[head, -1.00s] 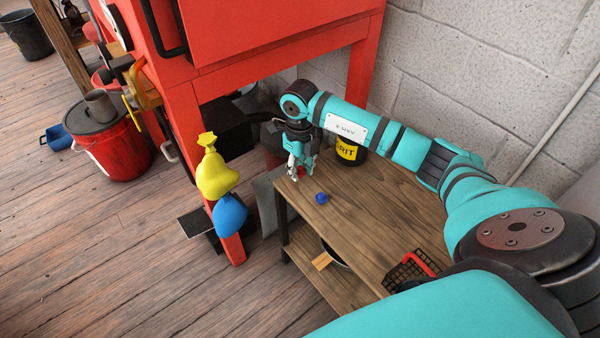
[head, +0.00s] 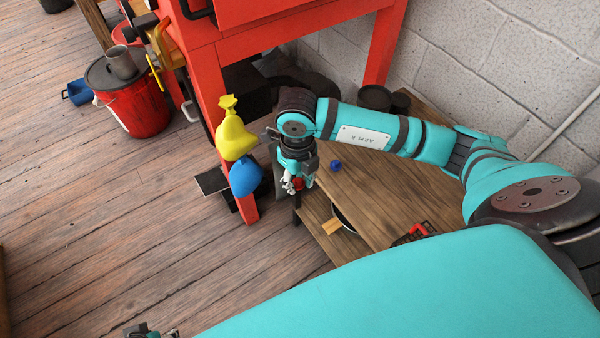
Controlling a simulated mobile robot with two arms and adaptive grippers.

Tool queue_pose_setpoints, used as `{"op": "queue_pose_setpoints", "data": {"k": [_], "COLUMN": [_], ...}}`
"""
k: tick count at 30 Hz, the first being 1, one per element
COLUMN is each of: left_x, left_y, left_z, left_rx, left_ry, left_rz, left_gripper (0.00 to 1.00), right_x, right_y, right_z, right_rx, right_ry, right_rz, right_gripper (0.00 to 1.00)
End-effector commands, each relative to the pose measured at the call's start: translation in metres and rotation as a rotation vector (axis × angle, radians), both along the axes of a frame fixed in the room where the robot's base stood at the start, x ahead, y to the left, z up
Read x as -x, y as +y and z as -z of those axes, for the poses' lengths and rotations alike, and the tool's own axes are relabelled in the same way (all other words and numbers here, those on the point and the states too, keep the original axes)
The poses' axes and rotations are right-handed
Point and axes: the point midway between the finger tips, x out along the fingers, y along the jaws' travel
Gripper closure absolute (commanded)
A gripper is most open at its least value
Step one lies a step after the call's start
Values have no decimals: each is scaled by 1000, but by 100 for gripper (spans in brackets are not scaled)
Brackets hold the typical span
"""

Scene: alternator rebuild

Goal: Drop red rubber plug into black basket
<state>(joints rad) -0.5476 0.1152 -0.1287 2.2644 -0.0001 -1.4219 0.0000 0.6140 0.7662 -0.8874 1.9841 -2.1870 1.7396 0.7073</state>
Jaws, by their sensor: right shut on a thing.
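My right gripper (head: 292,187) points down near the left edge of the wooden bench. It is shut on the red rubber plug (head: 299,183), of which only a small red patch shows beside the fingers. The black basket (head: 407,238) with a red handle sits on the bench to the right and nearer to me. My own arm hides most of the basket. A bit of my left gripper (head: 150,332) shows at the bottom edge, too cut off to tell its state.
A blue plug (head: 335,165) lies on the wooden bench (head: 375,190), just right of the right gripper. Dark containers (head: 375,98) stand at the back by the wall. Bare bench lies between gripper and basket.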

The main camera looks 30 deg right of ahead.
Motion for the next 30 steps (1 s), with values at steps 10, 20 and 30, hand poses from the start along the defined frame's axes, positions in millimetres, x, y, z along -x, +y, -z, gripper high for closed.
{"op": "queue_pose_setpoints", "data": {"k": [10, 20, 30], "left_x": [0, -6, -4], "left_y": [0, -2, -3], "left_z": [15, 30, 48], "left_rx": [-1, 1, 1], "left_ry": [11, 10, 22], "left_rz": [0, 5, 7], "left_gripper": [60, 60, 60], "right_x": [0, -1, -1], "right_y": [0, 0, 0], "right_z": [-8, -14, -21], "right_rx": [0, 0, 0], "right_ry": [-1, -1, -1], "right_rz": [-1, -1, -1], "right_gripper": [90, 90, 90]}}
